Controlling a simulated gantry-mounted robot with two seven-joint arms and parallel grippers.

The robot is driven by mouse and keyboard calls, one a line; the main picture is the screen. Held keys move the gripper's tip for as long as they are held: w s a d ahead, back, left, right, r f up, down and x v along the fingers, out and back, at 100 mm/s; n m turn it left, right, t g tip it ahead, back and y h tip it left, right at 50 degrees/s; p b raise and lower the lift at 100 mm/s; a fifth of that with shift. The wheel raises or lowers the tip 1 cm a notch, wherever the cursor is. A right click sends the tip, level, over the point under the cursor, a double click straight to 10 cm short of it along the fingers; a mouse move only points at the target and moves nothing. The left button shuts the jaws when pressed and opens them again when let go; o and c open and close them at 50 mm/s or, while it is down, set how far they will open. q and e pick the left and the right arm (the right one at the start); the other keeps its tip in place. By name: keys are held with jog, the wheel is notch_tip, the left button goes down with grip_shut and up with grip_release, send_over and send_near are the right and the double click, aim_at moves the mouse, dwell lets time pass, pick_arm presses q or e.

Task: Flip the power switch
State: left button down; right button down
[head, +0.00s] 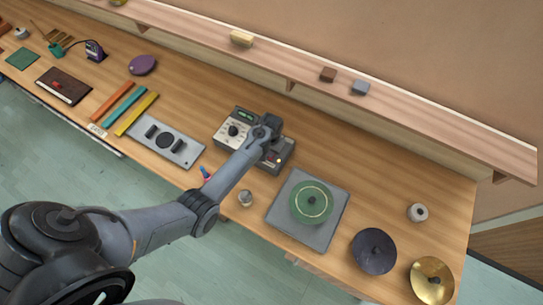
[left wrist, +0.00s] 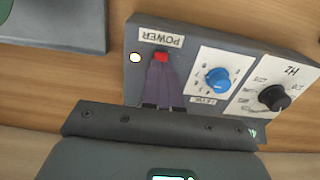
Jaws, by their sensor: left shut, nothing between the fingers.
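A grey control box (head: 233,131) with a pale dial panel and a small green display stands on the bench in the head view. My left arm covers its middle. In the left wrist view the box (left wrist: 205,33) appears upside down, with a POWER label (left wrist: 162,39), a red switch (left wrist: 161,57) below it and a bright whitish lamp (left wrist: 134,57) beside the switch. My left gripper (left wrist: 161,66) is shut and empty, its fingertips right at the red switch; I cannot tell whether they touch. The switch's position is partly hidden by the fingers. My right gripper is out of view.
A blue knob (left wrist: 218,78) and a black knob (left wrist: 273,97) sit beside the switch. A grey plate with a green disc (head: 311,202) lies right of the box; a grey panel with black knobs (head: 169,141) lies left. A shelf (head: 420,112) runs behind.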

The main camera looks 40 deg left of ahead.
pick_arm(q)
jog(key=shift+f, duration=0.15)
jog(key=shift+f+b, duration=0.7)
jog(key=shift+f, duration=0.25)
dwell(0.5)
jog(key=shift+r, duration=0.15)
jog(key=shift+r+p, duration=0.4)
jog(key=shift+p, duration=0.15)
notch_tip(320, 180, up, 4)
jog(key=p, duration=0.4)
jog(key=shift+r+p, duration=0.15)
jog(key=shift+p, duration=0.15)
jog(key=shift+r, duration=0.85)
jog(key=shift+s, duration=0.1)
